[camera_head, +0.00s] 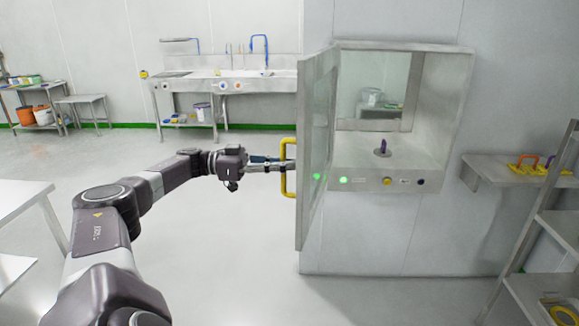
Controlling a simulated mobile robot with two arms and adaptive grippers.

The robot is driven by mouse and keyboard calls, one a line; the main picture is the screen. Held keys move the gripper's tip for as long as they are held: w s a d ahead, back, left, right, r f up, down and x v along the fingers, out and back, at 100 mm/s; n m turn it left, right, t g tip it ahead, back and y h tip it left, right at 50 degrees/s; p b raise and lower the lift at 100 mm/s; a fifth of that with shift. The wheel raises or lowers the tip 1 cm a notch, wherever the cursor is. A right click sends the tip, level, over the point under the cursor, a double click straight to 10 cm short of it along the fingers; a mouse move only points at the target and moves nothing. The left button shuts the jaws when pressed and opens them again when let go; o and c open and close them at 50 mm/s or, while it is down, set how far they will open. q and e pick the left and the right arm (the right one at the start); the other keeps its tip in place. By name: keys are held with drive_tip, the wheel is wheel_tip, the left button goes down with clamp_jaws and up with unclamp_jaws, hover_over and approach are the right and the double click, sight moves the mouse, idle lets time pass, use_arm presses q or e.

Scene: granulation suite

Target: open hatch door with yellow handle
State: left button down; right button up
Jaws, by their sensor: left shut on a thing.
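The hatch door (312,150) is a metal-framed door with a glass pane, and it stands swung wide open to the left of the hatch box (440,110). Its yellow handle (285,180) is on the door's outer, left-facing side. My left gripper (288,166) is shut on the yellow handle, with its fingers around the upright bar. My right gripper is not in view.
A shelf (510,172) with coloured handles is on the wall at the right, beside a metal rack (545,220). A sink bench (225,84) stands at the back. A white table (20,200) is at the left. The floor before the hatch is clear.

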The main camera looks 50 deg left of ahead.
use_arm(q)
drive_tip(key=shift+s+d+f, duration=0.1)
drive_tip(key=shift+d+f, duration=0.05)
drive_tip(key=shift+f, duration=0.15)
drive_tip(key=c, duration=2.3)
unclamp_jaws()
drive_tip(key=o, duration=0.3)
drive_tip(key=shift+s+r, duration=0.2)
drive_tip(key=shift+r, duration=0.1)
drive_tip(key=shift+a, duration=0.2)
drive_tip(key=shift+s+a, duration=0.2)
drive_tip(key=v, duration=0.6)
drive_tip(key=shift+s+a, duration=0.15)
drive_tip(key=shift+s, duration=0.15)
